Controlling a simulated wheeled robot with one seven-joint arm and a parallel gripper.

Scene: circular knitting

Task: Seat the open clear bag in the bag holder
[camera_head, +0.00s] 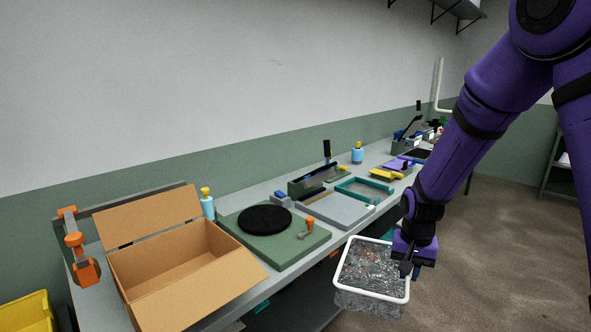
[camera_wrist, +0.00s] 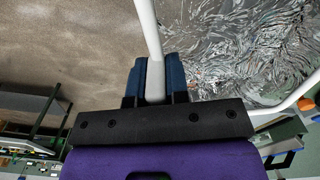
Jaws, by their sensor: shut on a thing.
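The open clear bag (camera_head: 368,275) has a white square rim (camera_head: 347,258) and crinkled see-through sides. It hangs in the air in front of the table's right half, mouth up. My gripper (camera_head: 409,265) is shut on the right side of its rim. In the wrist view the white rim runs between the blue fingers of my gripper (camera_wrist: 156,80), with the clear bag (camera_wrist: 235,45) to the right. A teal square frame (camera_head: 346,190) on the table may be the bag holder; I cannot tell for sure. The bag is apart from it, nearer the camera.
An open cardboard box (camera_head: 165,265) stands at the table's left end. A green board (camera_head: 288,252) with a black disc (camera_head: 265,219) is beside it. A grey flat block (camera_head: 335,211) lies right of that. Bottles and small tools line the back. Open floor (camera_head: 500,240) lies right.

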